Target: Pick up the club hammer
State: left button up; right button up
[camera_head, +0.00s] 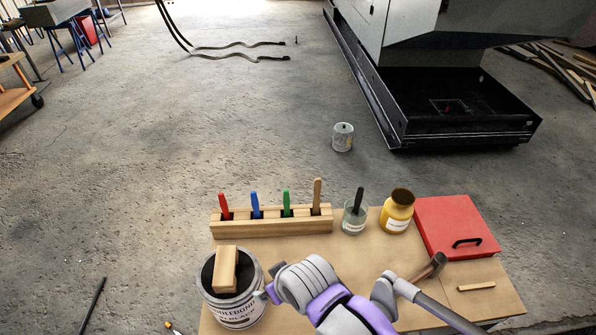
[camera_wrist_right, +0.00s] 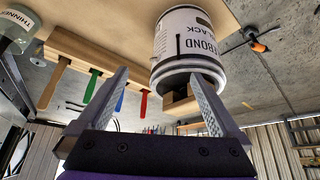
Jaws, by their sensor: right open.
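What looks like the club hammer (camera_head: 437,262) lies on the brown work surface, below the red box in the head view. Its end is dark and blocky, and my right arm partly hides the rest. I cannot make it out in the right wrist view. My right gripper (camera_wrist_right: 160,73) is open and empty, its two fingers spread. It points toward the labelled bucket (camera_wrist_right: 182,40), which looks upside down in that view. In the head view the right arm reaches left across the surface, close to the bucket (camera_head: 232,310). My left gripper is not in view.
A wooden block (camera_head: 225,268) sits over the bucket's mouth. A wooden rack (camera_head: 270,229) holds several coloured-handled tools. A glass jar (camera_head: 353,226), a yellow jar (camera_head: 396,216) and the red box (camera_head: 452,222) stand along the back. A can (camera_head: 343,137) stands on the floor beyond.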

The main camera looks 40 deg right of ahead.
aim_at(437, 263)
jog(key=z, duration=0.85)
jog(key=k+z, duration=0.1)
jog(key=z, duration=0.35)
jog(key=j+z, duration=0.1)
jog(key=z, duration=1.2)
jog(key=u, duration=1.95)
jog(key=z, duration=1.95)
jog(key=i+l+u, duration=0.1)
jog(key=i+l, duration=0.2)
